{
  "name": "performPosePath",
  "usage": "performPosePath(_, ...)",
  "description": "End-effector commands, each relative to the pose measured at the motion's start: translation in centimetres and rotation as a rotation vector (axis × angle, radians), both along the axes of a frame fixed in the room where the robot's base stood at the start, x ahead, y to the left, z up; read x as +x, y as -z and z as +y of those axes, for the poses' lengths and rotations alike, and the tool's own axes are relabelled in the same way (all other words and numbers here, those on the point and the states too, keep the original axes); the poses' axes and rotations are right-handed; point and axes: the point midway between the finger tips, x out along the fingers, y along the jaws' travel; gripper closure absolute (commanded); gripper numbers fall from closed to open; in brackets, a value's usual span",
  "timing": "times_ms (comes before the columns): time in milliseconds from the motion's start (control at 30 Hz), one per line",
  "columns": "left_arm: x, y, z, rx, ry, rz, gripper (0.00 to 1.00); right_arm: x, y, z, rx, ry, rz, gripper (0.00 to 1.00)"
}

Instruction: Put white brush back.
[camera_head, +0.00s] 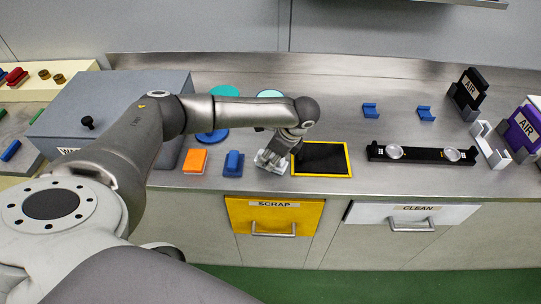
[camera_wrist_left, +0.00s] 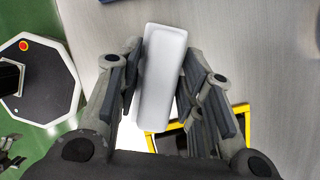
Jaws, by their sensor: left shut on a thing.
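My left gripper (camera_head: 276,158) is low over the counter, just left of the yellow-framed black mat. In the left wrist view, its two fingers (camera_wrist_left: 161,85) are shut on a white block-shaped thing, the white brush (camera_wrist_left: 163,70), one on each long side. The brush's underside is hidden, and I cannot tell whether it touches the counter. In the head view the fingers mostly cover it. My right gripper is not in view.
The black mat (camera_head: 320,158) is beside the gripper. A blue brush (camera_head: 233,163) and an orange block (camera_head: 195,161) stand to its left. A black bar with two round lenses (camera_head: 421,154) lies to the right. Blue holders (camera_head: 371,110) are behind, with clear counter between.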

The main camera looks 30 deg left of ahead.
Motion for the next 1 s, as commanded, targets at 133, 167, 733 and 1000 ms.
performPosePath(133, 0.0, 0.3, 0.0, 0.000, 0.000, -0.001, 0.62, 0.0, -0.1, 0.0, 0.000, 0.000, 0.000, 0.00)
performPosePath(167, 0.0, 0.2, 0.0, 0.000, 0.000, -0.001, 0.59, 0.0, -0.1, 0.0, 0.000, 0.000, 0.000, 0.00)
performPosePath(733, 0.2, -0.8, -0.4, -0.002, 0.000, -0.003, 0.43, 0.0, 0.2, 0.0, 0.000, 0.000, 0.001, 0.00)
performPosePath(1000, 0.5, -5.8, -2.5, -0.002, 0.002, -0.004, 0.43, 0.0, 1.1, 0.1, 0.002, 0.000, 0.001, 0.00)
